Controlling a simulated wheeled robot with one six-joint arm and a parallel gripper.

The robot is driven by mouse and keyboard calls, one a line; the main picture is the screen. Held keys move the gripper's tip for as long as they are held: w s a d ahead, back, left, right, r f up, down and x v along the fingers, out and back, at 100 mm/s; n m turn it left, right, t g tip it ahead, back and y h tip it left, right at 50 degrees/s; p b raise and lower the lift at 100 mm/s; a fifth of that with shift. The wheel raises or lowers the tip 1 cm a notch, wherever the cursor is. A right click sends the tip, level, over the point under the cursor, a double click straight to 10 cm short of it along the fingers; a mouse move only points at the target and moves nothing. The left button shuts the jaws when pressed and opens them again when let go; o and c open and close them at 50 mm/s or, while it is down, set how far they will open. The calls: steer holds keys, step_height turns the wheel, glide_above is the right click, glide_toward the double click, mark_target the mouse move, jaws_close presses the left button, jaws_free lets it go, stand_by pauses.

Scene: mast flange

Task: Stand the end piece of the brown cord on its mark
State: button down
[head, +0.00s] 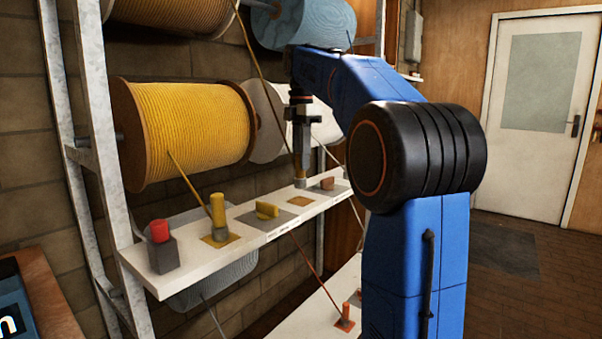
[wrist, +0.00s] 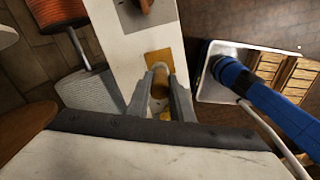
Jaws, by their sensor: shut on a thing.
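My gripper (head: 300,172) is shut on a small tan-brown end piece, which hangs roughly upright over the white shelf. In the wrist view the end piece (wrist: 160,84) is between the two fingers. The ochre-brown square mark (head: 300,202) lies on the shelf just below the piece in the head view. In the wrist view the mark (wrist: 159,61) shows just beyond the piece, which overlaps its near part. I cannot tell whether the piece touches the shelf. A tan cord (head: 254,55) runs from above down toward my gripper.
A yellow spool (head: 190,125) hangs behind.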

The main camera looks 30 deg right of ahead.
mark_target(302, 177)
steer(key=shift+f, duration=1.95)
steer(key=c, duration=1.6)
jaws_free()
steer(key=shift+f, duration=0.15)
steer(key=shift+o, duration=0.2)
step_height(302, 177, up, 12)
steer(key=shift+r, duration=0.15)
